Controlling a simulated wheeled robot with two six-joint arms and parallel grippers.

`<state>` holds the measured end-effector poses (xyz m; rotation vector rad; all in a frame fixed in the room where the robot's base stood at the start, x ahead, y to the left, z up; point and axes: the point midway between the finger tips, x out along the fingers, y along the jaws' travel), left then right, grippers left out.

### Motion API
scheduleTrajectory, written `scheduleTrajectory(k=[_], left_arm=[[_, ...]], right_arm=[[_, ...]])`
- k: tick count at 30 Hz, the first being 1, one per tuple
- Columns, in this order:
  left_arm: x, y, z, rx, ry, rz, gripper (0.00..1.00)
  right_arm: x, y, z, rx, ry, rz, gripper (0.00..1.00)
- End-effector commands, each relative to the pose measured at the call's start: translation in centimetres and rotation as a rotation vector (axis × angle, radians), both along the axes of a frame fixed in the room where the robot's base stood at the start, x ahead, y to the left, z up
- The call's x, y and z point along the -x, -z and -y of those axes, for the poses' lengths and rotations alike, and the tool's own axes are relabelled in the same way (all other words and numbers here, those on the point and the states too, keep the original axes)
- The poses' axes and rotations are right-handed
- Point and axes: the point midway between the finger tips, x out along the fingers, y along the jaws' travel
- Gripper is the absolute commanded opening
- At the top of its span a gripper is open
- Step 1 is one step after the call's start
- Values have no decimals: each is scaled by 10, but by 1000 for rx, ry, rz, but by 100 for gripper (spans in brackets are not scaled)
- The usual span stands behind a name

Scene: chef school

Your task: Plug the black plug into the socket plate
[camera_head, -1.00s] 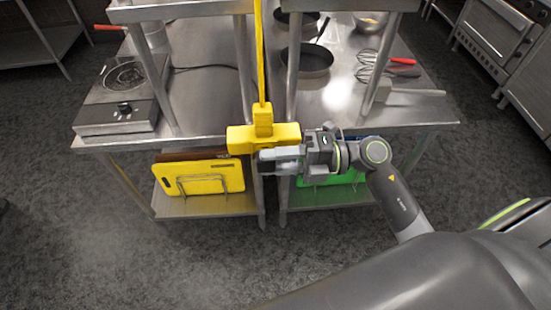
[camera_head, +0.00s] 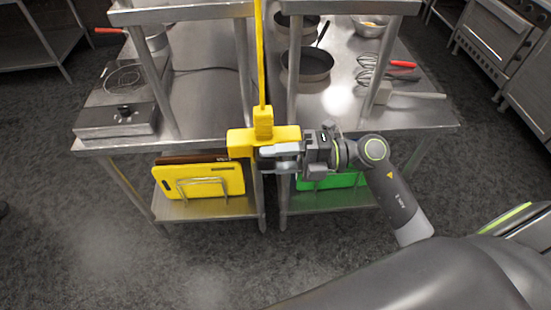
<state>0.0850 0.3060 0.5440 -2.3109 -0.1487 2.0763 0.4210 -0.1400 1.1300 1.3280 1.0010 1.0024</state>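A yellow socket box (camera_head: 262,136) hangs on a yellow cord at the front edge of the steel tables. I take it to be the socket plate; its socket openings do not show. My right gripper (camera_head: 272,157) points left, with its fingers at the lower front of the box, touching it or very close. I cannot tell whether the fingers are apart or shut, or whether they hold anything. The black plug is not visible; it may be hidden by the fingers or the box. My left gripper is not in view.
A hot plate (camera_head: 118,120) stands on the left table, with a dark cable (camera_head: 205,69) running right behind it. Steel posts (camera_head: 291,85) flank the yellow cord. Pans (camera_head: 306,66) and whisks stand on the right table. Yellow (camera_head: 199,181) and green boards are on the shelf below.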

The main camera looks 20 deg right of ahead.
Motion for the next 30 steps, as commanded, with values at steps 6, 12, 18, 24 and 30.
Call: scheduleTrajectory(k=[6, 12, 18, 24, 30], left_arm=[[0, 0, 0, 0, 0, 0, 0], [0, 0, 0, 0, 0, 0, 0], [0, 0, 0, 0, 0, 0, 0], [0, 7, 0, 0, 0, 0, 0], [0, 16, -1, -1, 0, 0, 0]], right_arm=[[0, 0, 0, 0, 0, 0, 60], [0, 1, 0, 1, 0, -1, 60], [0, 1, 1, 1, 0, -1, 60], [4, 4, 13, 4, 0, 0, 60], [10, 4, 36, 7, -1, -2, 60]])
